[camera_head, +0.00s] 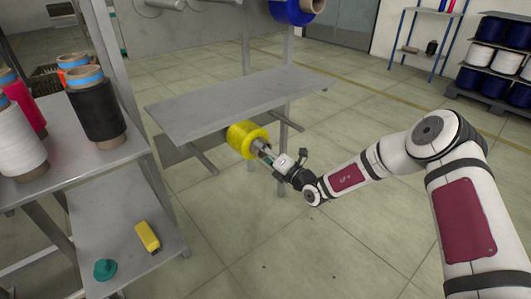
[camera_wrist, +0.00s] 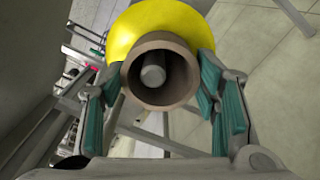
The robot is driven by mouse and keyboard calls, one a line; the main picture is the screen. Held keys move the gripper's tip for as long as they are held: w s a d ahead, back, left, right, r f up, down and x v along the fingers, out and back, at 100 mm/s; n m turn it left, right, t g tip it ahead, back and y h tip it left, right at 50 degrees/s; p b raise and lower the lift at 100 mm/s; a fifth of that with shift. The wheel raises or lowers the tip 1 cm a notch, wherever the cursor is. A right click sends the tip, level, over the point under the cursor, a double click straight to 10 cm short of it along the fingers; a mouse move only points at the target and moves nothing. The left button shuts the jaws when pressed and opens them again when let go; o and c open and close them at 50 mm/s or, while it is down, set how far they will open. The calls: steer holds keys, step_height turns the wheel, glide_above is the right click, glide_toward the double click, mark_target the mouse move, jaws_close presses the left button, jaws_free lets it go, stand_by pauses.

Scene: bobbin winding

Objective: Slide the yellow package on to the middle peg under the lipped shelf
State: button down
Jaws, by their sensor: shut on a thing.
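The yellow package (camera_head: 246,139) is a yarn roll on a brown core tube, held just below the front edge of the grey shelf (camera_head: 235,100). My gripper (camera_head: 265,152) is shut on the near end of its core. In the wrist view the teal finger pads of my gripper (camera_wrist: 160,80) press both sides of the brown tube, with the yellow package (camera_wrist: 155,25) beyond. A grey peg end (camera_wrist: 153,74) shows within the bore, left of its centre; how deep it reaches I cannot tell. In the head view the package hides the middle peg.
Bare pegs stick out at the shelf's left (camera_head: 204,163) and right (camera_head: 290,123). A rack at left holds several yarn packages, including a black one (camera_head: 96,104). Its lower shelf carries a yellow block (camera_head: 147,236) and a teal knob (camera_head: 105,269). The floor in front is clear.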

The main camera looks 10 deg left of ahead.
steer(key=shift+f, duration=0.35)
stand_by(0.7)
